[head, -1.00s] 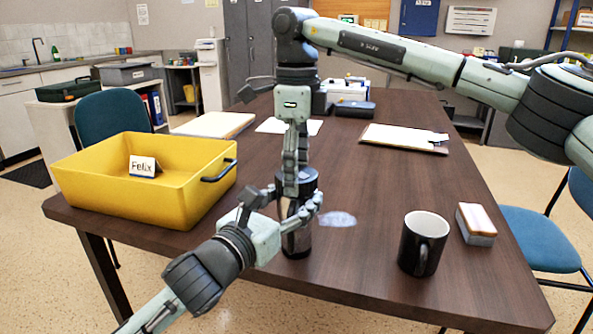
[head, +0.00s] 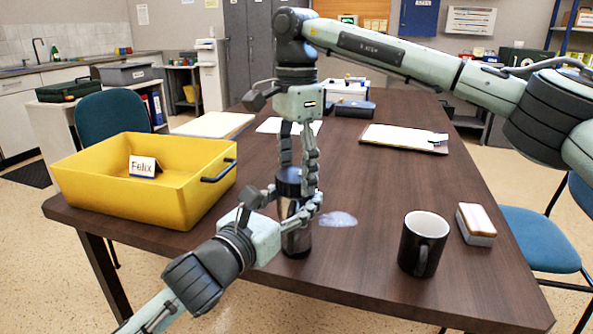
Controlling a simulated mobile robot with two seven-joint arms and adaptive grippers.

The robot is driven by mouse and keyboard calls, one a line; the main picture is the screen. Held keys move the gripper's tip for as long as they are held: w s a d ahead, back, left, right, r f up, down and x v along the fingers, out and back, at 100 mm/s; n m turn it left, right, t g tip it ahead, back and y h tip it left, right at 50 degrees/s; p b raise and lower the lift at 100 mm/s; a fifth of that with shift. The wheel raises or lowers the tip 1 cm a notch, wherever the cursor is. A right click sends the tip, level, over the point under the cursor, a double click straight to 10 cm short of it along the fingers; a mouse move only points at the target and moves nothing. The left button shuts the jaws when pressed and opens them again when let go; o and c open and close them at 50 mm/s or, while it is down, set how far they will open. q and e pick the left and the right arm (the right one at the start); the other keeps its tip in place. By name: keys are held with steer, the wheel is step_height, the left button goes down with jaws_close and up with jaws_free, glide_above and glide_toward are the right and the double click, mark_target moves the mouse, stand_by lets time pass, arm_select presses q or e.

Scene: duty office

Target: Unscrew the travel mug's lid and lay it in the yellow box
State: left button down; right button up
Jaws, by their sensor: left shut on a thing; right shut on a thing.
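The travel mug (head: 297,242) stands upright near the table's front edge, with a dark lower body. Its dark lid (head: 290,178) is on top. My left gripper (head: 300,212) is shut around the mug's body from the left and hides part of it. My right gripper (head: 298,172) points straight down from above and is shut on the lid. Whether the lid is loose from the mug cannot be told.
A black mug (head: 422,245) and a whiteboard eraser (head: 476,224) stand to the right. A bluish-white patch (head: 338,219) lies beside the travel mug. A clipboard (head: 404,138) and papers lie farther back. The table (head: 385,185) is clear in the middle right.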

mark_target(296, 173)
steer(key=shift+r, duration=0.25)
steer(key=shift+r, duration=0.85)
steer(key=shift+r, duration=2)
arm_select(q)
steer(key=shift+c, duration=2.1)
jaws_free()
steer(key=shift+s, duration=0.1)
